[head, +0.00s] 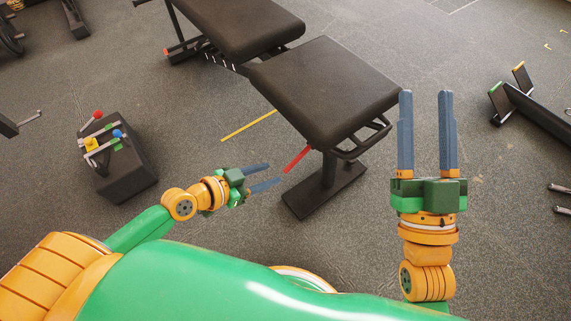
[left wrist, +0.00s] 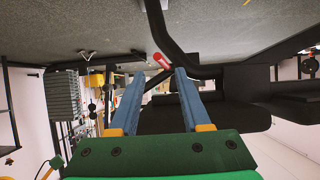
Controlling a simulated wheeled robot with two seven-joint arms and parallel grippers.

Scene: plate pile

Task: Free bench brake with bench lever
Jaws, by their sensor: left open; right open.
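A black bench (head: 325,90) stands ahead on a dark post and foot. A red lever (head: 297,159) sticks out below its near seat edge, pointing down-left. I cannot tell where the brake itself is. My left gripper (head: 275,173) is open and empty, its blue fingers aimed at the red lever, just short of it. In the left wrist view the red lever (left wrist: 161,61) appears just beyond the gap between the fingertips (left wrist: 160,74). My right gripper (head: 425,93) is open and empty, right of the bench seat.
A dark box (head: 127,172) with small red, blue and yellow-topped controls stands at the left. A black frame bar (head: 538,117) lies at the right. A looped black handle (head: 362,143) hangs under the seat. The grey floor between is clear.

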